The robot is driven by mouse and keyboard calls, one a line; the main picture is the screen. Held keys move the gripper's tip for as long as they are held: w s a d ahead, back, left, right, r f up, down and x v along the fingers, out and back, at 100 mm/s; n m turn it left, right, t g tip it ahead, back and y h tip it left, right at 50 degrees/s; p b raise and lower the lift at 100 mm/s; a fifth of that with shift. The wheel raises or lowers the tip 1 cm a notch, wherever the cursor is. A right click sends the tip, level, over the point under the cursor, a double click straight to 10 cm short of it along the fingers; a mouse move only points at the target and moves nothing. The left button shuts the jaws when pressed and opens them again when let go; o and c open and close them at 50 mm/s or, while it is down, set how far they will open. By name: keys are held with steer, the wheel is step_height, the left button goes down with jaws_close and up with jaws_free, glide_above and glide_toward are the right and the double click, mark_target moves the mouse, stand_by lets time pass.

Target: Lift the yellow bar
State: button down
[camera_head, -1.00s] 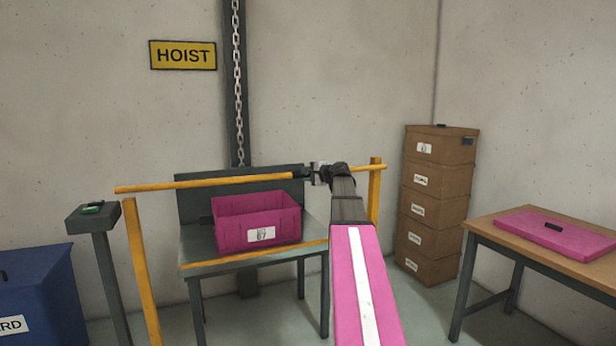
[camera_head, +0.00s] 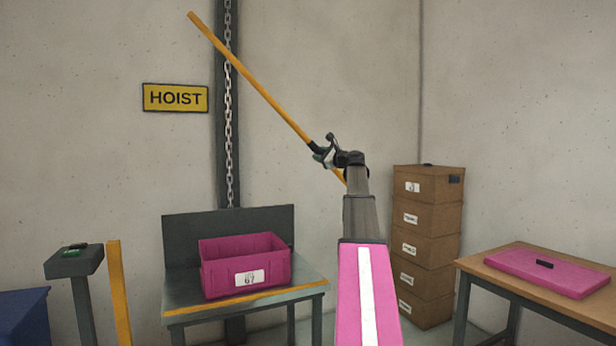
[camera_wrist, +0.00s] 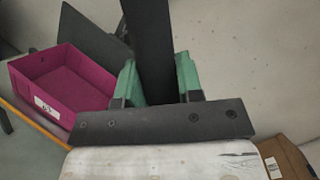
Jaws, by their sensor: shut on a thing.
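The yellow bar (camera_head: 255,86) is raised and steeply tilted, its far end high at the upper left, in front of the chain. Its lower right end shows just past my gripper. My gripper (camera_head: 318,150) is shut on the bar near that lower end. In the wrist view, the green fingers of my gripper (camera_wrist: 155,85) stand on both sides of a dark part of the bar (camera_wrist: 150,40). The yellow left post (camera_head: 119,290) stands free of the bar. The right post is not visible in the head view.
Behind the bar, a magenta bin (camera_head: 225,275) sits on a grey hoist table (camera_head: 300,287). A pedestal with a green button (camera_head: 75,262) stands at left. Stacked brown boxes (camera_head: 428,245) and a wooden table (camera_head: 475,262) with a magenta lid (camera_head: 548,270) are at right.

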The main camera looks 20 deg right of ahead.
steer(key=d+r+m+t+h, duration=0.1)
steer(key=d+r+m, duration=0.2)
steer(key=d, duration=0.6)
steer(key=d+r+m+t+h, duration=0.1)
steer(key=d+r+m, duration=0.3)
steer(key=d, duration=0.5)
steer(key=d+r+m+t+h, duration=0.2)
steer(key=d+m, duration=0.3)
steer(key=d, duration=0.4)
steer(key=shift+w+d+r+t, duration=0.2)
steer(key=shift+w+r+t, duration=0.15)
steer(key=shift+r, duration=0.35)
steer(key=c, duration=0.8)
jaws_free()
steer(key=shift+w, duration=0.1)
steer(key=v, duration=1.1)
steer(key=shift+r, duration=0.1)
